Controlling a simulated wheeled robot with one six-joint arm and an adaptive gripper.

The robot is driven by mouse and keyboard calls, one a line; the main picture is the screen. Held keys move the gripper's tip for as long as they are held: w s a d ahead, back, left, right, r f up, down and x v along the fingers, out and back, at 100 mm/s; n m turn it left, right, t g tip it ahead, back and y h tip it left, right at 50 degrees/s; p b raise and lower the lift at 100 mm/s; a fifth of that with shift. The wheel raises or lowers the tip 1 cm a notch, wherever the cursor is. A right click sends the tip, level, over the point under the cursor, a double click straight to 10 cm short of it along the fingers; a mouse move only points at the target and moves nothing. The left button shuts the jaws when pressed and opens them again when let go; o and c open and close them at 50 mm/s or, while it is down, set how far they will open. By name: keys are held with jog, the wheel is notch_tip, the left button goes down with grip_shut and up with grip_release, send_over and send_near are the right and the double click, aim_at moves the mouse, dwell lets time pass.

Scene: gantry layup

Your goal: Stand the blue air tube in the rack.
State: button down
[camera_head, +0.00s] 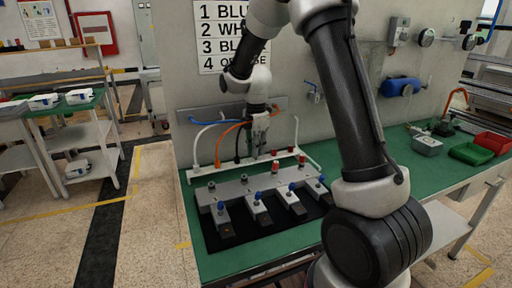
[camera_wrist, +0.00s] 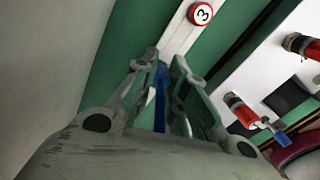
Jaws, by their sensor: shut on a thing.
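My gripper (camera_head: 260,142) is above the back of the bench, over the white rack rail (camera_head: 205,173). In the wrist view, its fingers (camera_wrist: 167,75) are closed around a narrow blue piece, the blue air tube (camera_wrist: 160,98). The tube's lower end is hidden by the fingers, so I cannot tell whether it touches the rail. In the head view, a blue length (camera_head: 205,122) runs across the wall panel towards my gripper.
White (camera_head: 196,145) and orange (camera_head: 219,145) tubes arch at the rail's left. A grey manifold with blue-handled valves (camera_head: 257,196) lies in front on a black mat. A wall sign (camera_head: 234,36) lists numbered colours. Red (camera_head: 493,142) and green (camera_head: 471,153) bins stand at the right.

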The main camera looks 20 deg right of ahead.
jog(key=shift+f, duration=0.75)
jog(key=c, duration=1.4)
grip_release()
jog(key=shift+o, duration=0.2)
notch_tip(320, 180, up, 12)
jog(key=shift+f, duration=0.1)
